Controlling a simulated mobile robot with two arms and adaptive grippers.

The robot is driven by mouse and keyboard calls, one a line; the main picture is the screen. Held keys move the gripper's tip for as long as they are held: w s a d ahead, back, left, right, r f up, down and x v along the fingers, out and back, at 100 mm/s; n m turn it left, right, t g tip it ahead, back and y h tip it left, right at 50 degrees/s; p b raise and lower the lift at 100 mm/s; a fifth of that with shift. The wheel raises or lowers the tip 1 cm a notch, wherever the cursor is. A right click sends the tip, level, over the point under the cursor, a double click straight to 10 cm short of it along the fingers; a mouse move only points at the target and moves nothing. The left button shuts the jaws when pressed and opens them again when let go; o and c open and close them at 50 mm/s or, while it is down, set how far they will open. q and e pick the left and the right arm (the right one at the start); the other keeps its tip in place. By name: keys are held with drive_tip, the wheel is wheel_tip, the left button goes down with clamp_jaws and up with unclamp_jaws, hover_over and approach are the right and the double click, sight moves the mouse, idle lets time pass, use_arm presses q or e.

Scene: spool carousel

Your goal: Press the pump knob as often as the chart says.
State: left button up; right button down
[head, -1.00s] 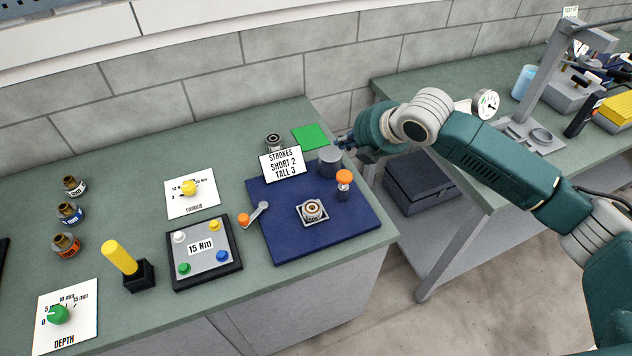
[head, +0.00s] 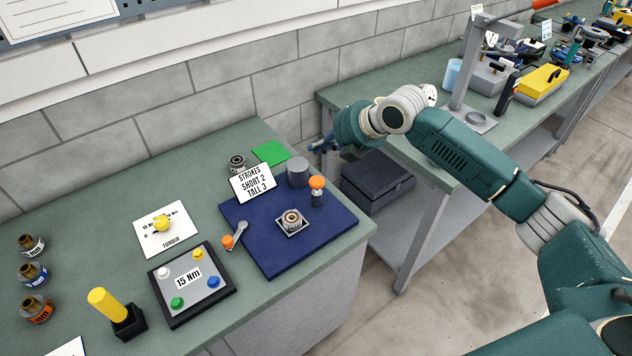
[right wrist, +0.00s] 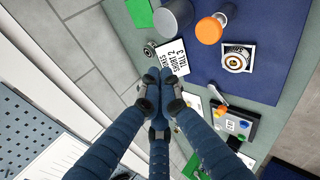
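The chart (head: 252,183) reads "STROKES SHORT 2 TALL 3" and stands at the back of a blue mat (head: 270,259). An orange knob (head: 317,182) sits upright on a dark post at the mat's right; the knob also shows in the right wrist view (right wrist: 209,30). A grey cylinder (head: 298,172) stands beside it. A ringed metal part (head: 292,221) sits on a square plate on the mat. My right gripper (head: 318,146) is above and behind the knob, apart from it. Its fingertips (right wrist: 160,85) are together with nothing between them. My left gripper is out of view.
A 15 Nm button panel (head: 191,283), an orange-knobbed lever (head: 235,236), a torque dial card (head: 165,228) and a yellow handle (head: 110,307) lie left. A green square (head: 270,153) lies behind. A gap with a dark box (head: 376,181) separates the second bench (head: 345,92).

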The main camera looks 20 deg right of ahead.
drive_tip(key=b, duration=0.5)
hover_over(317, 181)
drive_tip(key=f, duration=0.6)
drive_tip(key=shift+s+d+f, duration=0.1)
drive_tip(key=shift+d+f, duration=0.15)
drive_tip(key=shift+d, duration=0.05)
drive_tip(key=shift+f+b, duration=0.4)
drive_tip(key=shift+f, duration=0.5)
drive_tip(key=shift+f, duration=0.1)
drive_tip(key=shift+f, duration=0.25)
drive_tip(key=shift+s+a+f+b, duration=0.1)
drive_tip(key=shift+f+b, duration=0.5)
drive_tip(key=shift+f, duration=0.85)
idle(0.7)
drive_tip(key=shift+r+p, duration=1.55)
drive_tip(key=shift+r, duration=0.25)
drive_tip(key=shift+r, duration=0.1)
